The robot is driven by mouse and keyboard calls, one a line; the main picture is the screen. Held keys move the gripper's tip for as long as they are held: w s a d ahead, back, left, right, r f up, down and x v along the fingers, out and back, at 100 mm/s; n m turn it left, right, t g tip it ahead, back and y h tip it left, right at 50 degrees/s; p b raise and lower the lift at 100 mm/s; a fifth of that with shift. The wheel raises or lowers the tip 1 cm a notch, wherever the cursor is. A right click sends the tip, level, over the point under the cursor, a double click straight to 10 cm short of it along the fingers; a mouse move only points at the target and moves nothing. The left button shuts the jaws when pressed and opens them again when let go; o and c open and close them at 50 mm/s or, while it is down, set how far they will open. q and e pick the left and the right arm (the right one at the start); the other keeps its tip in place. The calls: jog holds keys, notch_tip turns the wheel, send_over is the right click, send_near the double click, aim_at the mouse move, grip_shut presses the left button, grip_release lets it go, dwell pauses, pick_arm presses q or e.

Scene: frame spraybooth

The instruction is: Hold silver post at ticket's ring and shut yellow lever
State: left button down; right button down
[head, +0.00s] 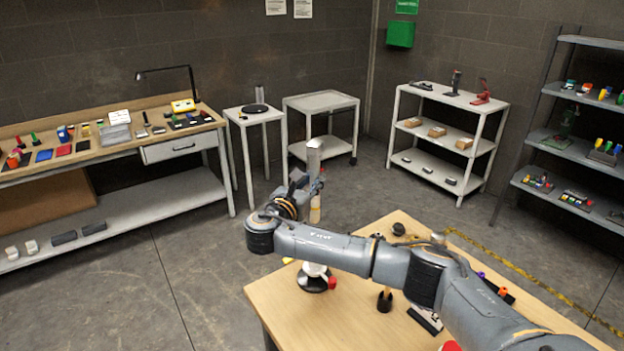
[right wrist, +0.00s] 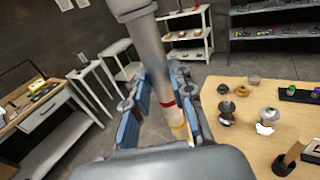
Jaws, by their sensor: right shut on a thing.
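The silver post (head: 314,158) stands up out of my right gripper (head: 303,187). Its lower part shows below the fingers in the head view. In the right wrist view the post (right wrist: 148,45) runs down between the two fingers of my right gripper (right wrist: 163,115), which are shut on it. A red band (right wrist: 168,103) and a yellow band (right wrist: 179,126) circle its paler lower part. A white card (head: 425,320), perhaps the ticket, lies on the wooden table; its print is too small to read. A small yellow piece (head: 288,260) shows at the table's edge; I cannot tell whether it is the lever. My left gripper is out of view.
The wooden table (head: 280,307) holds a white round fitting with a red knob (head: 332,283) and a dark-based stub (head: 385,301). My right arm crosses above it. A workbench (head: 180,141), white stands and shelves line the walls. The floor between is clear.

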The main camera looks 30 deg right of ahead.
jog(key=shift+d, duration=0.15)
jog(key=shift+r, duration=0.1)
jog(key=shift+r+p, duration=0.25)
jog(key=shift+p, duration=0.4)
notch_tip(320, 180, down, 5)
jog(key=shift+b, duration=1.1)
jog(key=shift+p, duration=0.95)
jog(key=shift+s, duration=0.1)
dwell(0.4)
